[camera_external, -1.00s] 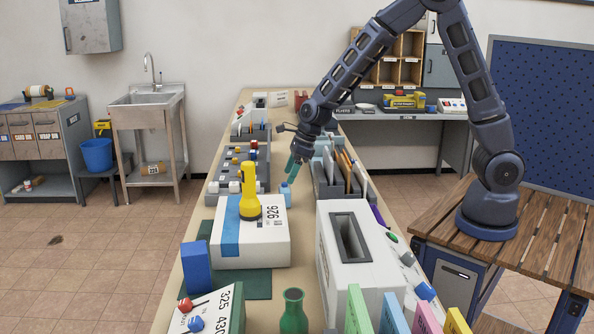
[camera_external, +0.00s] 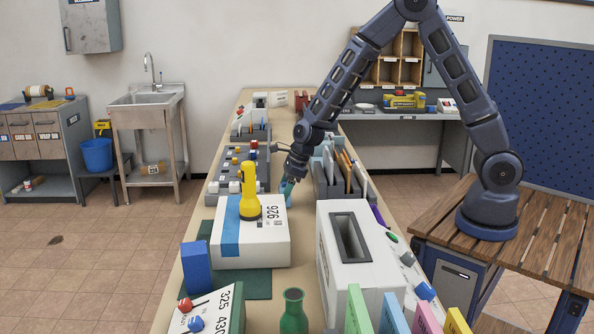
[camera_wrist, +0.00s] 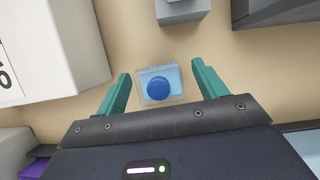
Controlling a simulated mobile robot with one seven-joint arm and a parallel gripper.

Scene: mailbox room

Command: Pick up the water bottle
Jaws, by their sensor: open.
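The water bottle (camera_wrist: 147,91) is a small, clear light-blue bottle with a round blue cap, seen from above in the wrist view. It stands on the tan counter top. My gripper (camera_wrist: 160,70) is open, with one teal finger on each side of the bottle and a visible gap on both sides. In the external view my gripper (camera_external: 288,189) points down at the bottle, just behind the white box marked 926. The gripper partly covers the bottle there. I cannot tell exactly how far down the fingertips reach.
The white box marked 926 (camera_external: 272,246) with a yellow flashlight (camera_external: 249,192) on it stands just in front. A grey organizer (camera_external: 228,188) lies to the left, and a file rack (camera_external: 328,190) stands close on the right. A large white slotted box (camera_external: 337,277) is nearer the camera.

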